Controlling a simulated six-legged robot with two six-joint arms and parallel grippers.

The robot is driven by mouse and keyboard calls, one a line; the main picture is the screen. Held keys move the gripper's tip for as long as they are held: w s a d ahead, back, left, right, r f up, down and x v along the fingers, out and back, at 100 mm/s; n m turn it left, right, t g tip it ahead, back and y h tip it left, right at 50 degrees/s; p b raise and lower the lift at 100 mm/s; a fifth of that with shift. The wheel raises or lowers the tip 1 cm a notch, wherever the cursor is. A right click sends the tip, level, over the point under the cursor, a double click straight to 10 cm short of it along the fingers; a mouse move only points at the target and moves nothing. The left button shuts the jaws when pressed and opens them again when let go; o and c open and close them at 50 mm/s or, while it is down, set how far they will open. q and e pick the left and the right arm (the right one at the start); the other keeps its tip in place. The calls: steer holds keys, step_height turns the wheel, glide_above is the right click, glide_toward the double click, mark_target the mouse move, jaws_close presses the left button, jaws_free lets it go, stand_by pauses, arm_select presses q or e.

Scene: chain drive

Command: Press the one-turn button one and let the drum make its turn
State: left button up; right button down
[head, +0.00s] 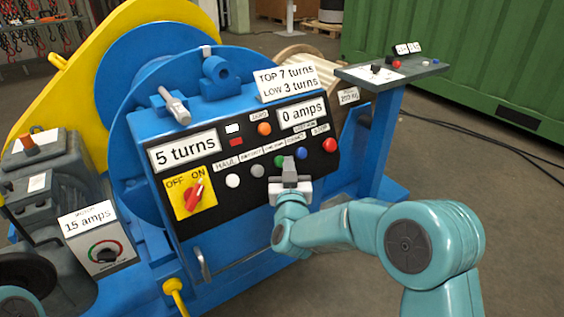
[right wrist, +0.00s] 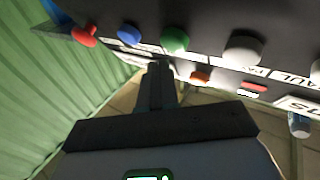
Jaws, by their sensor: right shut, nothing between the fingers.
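The blue machine's black control panel (head: 215,205) carries a row of buttons. The green button (head: 280,161), which appears to sit under the small one-turn label, is between the grey button (head: 257,170) and the blue button (head: 301,153). My right gripper (head: 288,165) is shut and empty, its tips in front of the panel by the green and blue buttons. In the right wrist view the shut fingers (right wrist: 158,72) lie over the label strip, apart in the picture from the green button (right wrist: 175,40). Contact cannot be told. My left gripper is out of view.
The display (head: 185,151) reads 5 turns; the other (head: 302,114) reads 0 amps. A sign (head: 286,82) gives top 7, low 3 turns. A red stop button (head: 329,146), white button (head: 232,181) and red OFF/ON knob (head: 194,194) are nearby. A side shelf (head: 420,72) juts out right.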

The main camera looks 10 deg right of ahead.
steer(key=shift+f, duration=0.1)
stand_by(0.7)
steer(key=shift+w+a+f+b, duration=0.1)
steer(key=shift+w+b, duration=0.2)
steer(key=shift+w, duration=0.05)
